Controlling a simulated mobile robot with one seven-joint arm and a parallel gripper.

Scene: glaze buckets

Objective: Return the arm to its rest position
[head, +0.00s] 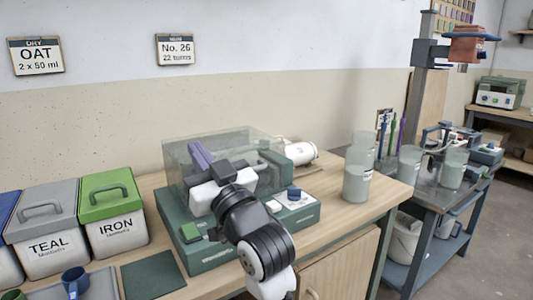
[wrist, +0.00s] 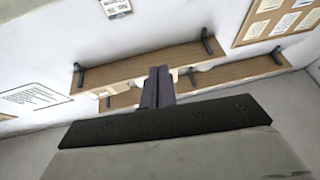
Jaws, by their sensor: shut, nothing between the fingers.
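My gripper (head: 196,152) is in the middle of the head view, at the end of my black and white arm. Its purple-grey fingers point up and to the left. They overlap the clear cover (head: 180,150) of a green machine in the picture; I cannot tell how far they are from it. In the wrist view the two fingers (wrist: 157,82) lie side by side with no gap, and nothing is held. Beyond them are wall shelves.
The green machine (head: 195,260) stands on the wooden bench (head: 345,225). Left are lidded bins, including TEAL (head: 45,250) and IRON (head: 118,230). Clear beakers (head: 356,184) stand at the bench's right end. A metal cart (head: 425,197) is beyond. The air above the bench is mostly free.

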